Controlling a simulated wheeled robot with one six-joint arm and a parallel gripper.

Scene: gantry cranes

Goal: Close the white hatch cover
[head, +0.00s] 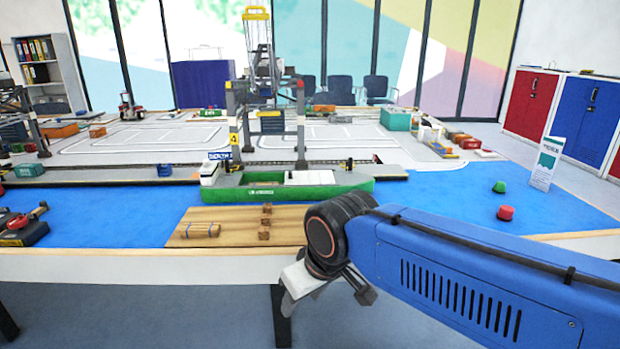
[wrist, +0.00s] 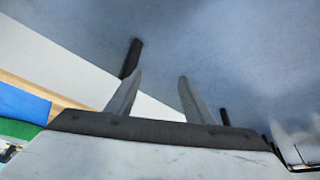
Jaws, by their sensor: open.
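A green model ship (head: 275,190) with a white bridge at its left end lies along the blue water surface in the head view. A white panel (head: 312,177), apparently the hatch cover, sits on the right part of its deck. It is too small to tell how far it stands open. My gripper (head: 290,300) is low in front of the table's front edge, well apart from the ship. In the wrist view, its two fingers (wrist: 159,80) are spread with nothing between them. The hatch cover is not visible there.
A wooden board (head: 240,222) with small blocks and a tied bundle lies between ship and table edge. A gantry crane (head: 265,110) stands over the ship. Green (head: 499,187) and red (head: 505,212) buoys and a standing sign (head: 546,165) are at right.

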